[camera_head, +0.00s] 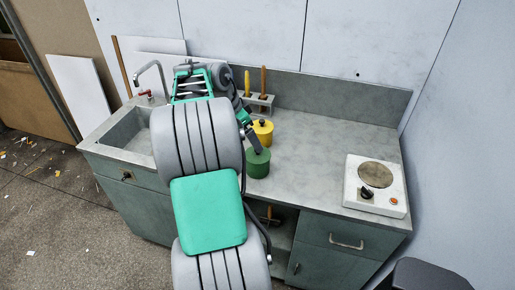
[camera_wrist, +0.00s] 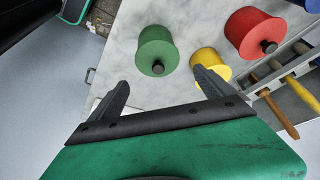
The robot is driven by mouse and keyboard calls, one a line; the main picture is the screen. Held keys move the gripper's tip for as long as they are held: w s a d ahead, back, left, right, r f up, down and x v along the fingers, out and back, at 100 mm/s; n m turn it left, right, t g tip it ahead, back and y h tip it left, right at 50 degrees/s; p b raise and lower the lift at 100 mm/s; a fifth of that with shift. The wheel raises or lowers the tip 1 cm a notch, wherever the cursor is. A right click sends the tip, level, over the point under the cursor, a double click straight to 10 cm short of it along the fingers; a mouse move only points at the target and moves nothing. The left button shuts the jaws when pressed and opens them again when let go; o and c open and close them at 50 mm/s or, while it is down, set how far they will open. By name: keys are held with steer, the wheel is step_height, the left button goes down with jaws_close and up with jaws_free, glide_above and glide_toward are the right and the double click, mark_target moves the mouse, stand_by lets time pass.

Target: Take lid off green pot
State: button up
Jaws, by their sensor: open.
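The green pot (camera_head: 258,170) stands on the grey counter, partly hidden by my arm in the head view. In the wrist view the green pot (camera_wrist: 153,45) shows with its green lid (camera_wrist: 158,60) on and a black knob (camera_wrist: 158,68) on the lid. My gripper (camera_wrist: 160,78) is open and empty. Its two dark fingers lie spread to either side of the knob's line, and seem apart from the pot. The right finger overlaps the view of the yellow pot. In the head view part of my gripper (camera_head: 251,136) shows just above the green pot.
A yellow pot (camera_head: 263,130) stands close behind the green one; it also shows in the wrist view (camera_wrist: 206,60). A red pot (camera_wrist: 252,35) and a rack with handled tools (camera_wrist: 270,85) are near. A hotplate (camera_head: 375,190) sits right, a sink (camera_head: 128,140) left.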

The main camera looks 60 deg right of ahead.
mark_target(253, 157)
steer(key=shift+o, duration=0.6)
steer(key=x, duration=0.4)
steer(key=p+x, duration=0.1)
steer(key=x, duration=0.3)
steer(key=shift+s+r, duration=0.1)
steer(key=shift+s, duration=0.1)
steer(key=c, duration=1.2)
